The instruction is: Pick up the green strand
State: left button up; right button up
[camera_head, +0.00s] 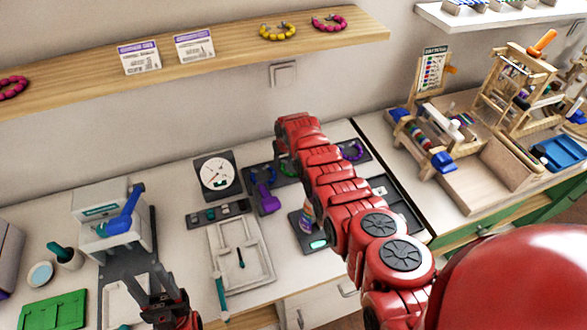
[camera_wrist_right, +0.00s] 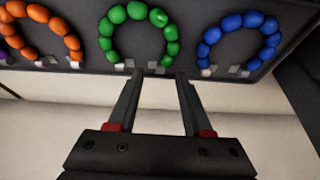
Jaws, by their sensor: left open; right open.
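The green strand (camera_wrist_right: 137,11) is an open ring of round green beads on a dark board (camera_wrist_right: 189,10), seen in the right wrist view. Its two ends face my right gripper (camera_wrist_right: 160,76), which is open and empty, with its fingertips just short of the ends. In the head view a bit of the green strand (camera_head: 287,170) shows beside my red right arm, which hides most of that gripper. My left gripper (camera_head: 128,236) is open at the lower left, in front of a white device with a blue lever.
An orange strand (camera_wrist_right: 62,26) and a blue strand (camera_wrist_right: 238,20) flank the green one. A round dial (camera_head: 217,172), a white tray (camera_head: 262,262) and a purple tool (camera_head: 268,200) are on the counter. A wooden shelf (camera_head: 225,70) runs above.

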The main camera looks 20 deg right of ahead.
jog(key=shift+f, duration=0.4)
jog(key=shift+w, duration=0.1)
grip_shut()
